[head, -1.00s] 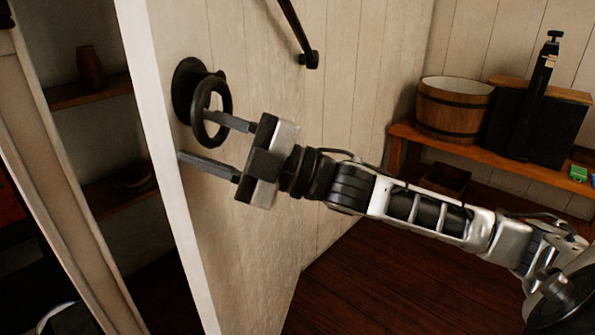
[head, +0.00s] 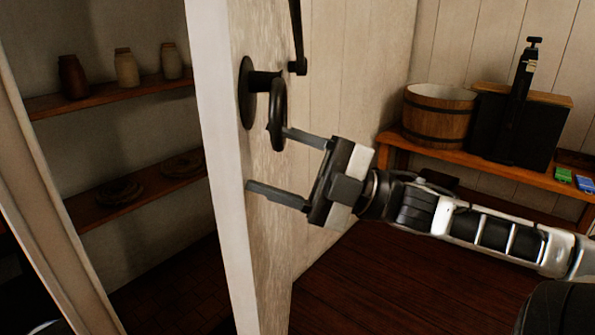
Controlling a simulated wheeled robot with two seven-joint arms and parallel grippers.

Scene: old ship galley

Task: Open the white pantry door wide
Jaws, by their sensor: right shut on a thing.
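The white pantry door (head: 275,222) stands part open, its pale free edge toward me. A black round plate with a dark ring handle (head: 277,115) is fixed on its face. The exact contact is hard to see. My left gripper is not in view.
Through the opening on the left, pantry shelves (head: 110,98) hold jars (head: 126,68) and dark dishes. The door frame (head: 40,190) stands at left. At right, a bench (head: 500,175) carries a wooden tub (head: 437,116) and a black box. Dark floor between is clear.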

